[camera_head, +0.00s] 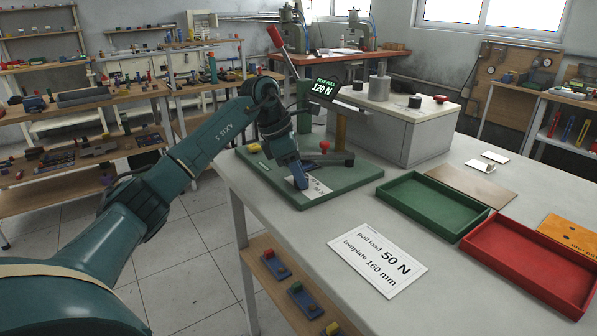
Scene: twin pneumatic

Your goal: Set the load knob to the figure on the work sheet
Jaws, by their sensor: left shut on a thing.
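The work sheet (378,262) lies on the bench and reads "pull load 50 N" and "template 160 mm". A green base plate (345,181) carries a test rig with a red-gripped lever (275,39). A display (325,87) on the rig reads "PEAK PULL 120 N". A white scale plate (318,188) with partly covered figures lies on the front of the base plate. My left gripper (299,181) points down onto this plate and is shut on what seems to be the load knob. The fingers hide the knob and its setting. My right gripper is out of view.
A red knob (325,146) stands on the rig, close right of my left gripper. A green tray (432,205) and a red tray (530,262) lie to the right. A grey box (405,130) stands behind. The bench around the sheet is clear.

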